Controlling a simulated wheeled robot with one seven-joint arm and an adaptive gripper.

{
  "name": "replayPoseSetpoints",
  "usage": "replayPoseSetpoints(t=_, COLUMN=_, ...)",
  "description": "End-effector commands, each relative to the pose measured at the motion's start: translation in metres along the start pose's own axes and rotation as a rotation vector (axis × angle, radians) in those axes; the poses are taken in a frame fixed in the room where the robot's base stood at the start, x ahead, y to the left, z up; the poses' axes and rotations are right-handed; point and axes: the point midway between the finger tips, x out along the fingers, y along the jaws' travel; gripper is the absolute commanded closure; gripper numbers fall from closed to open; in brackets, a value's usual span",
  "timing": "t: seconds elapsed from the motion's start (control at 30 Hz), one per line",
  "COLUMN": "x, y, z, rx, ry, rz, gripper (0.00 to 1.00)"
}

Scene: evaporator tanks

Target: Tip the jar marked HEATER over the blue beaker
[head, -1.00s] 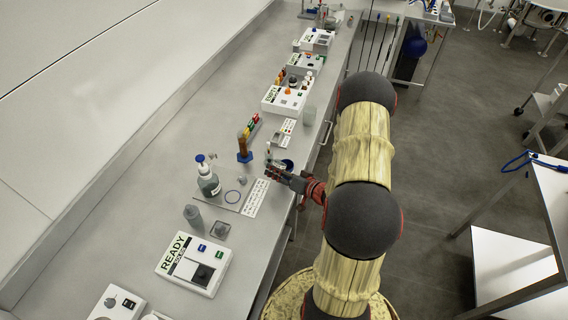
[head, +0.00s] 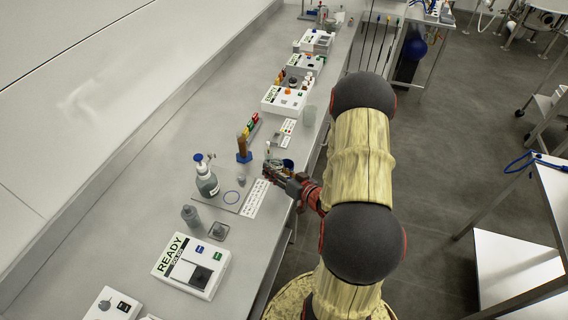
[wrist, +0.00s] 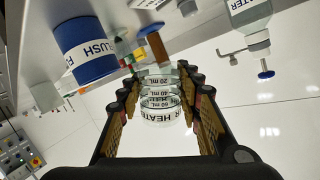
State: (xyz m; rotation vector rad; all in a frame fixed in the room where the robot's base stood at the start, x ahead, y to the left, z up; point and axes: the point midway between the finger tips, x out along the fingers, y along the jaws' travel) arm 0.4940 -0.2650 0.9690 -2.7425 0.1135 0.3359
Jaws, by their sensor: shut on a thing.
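My gripper (head: 272,173) is shut on a clear graduated jar marked HEATER (wrist: 162,112), which stands between the two fingers in the wrist view. The blue beaker (wrist: 85,50), with dark letters on a white band, shows at upper left in the wrist view, apart from the jar. In the head view the blue beaker (head: 288,164) is close beside my gripper, at the front edge of the bench, partly hidden. In the wrist view the jar leans a little relative to the beaker. I cannot tell what is in the jar.
A blue-capped bottle (head: 207,181) stands left of my gripper on the bench. A brown tube in a blue stand (head: 244,152) is behind. A READY box (head: 190,267) and a small grey bottle (head: 190,216) are nearer. Bare bench lies at left.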

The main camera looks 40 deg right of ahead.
Motion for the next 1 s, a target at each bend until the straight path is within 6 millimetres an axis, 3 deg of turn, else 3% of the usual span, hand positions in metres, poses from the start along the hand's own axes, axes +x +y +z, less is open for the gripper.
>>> replayPoseSetpoints(t=0.6, x=-0.009, y=-0.023, z=-0.015, rx=-0.311, ry=0.099, rz=0.046, gripper=0.97)
replayPoseSetpoints(t=1.0, x=-0.011, y=-0.026, z=-0.02, rx=-0.355, ry=0.112, rz=0.054, gripper=0.97)
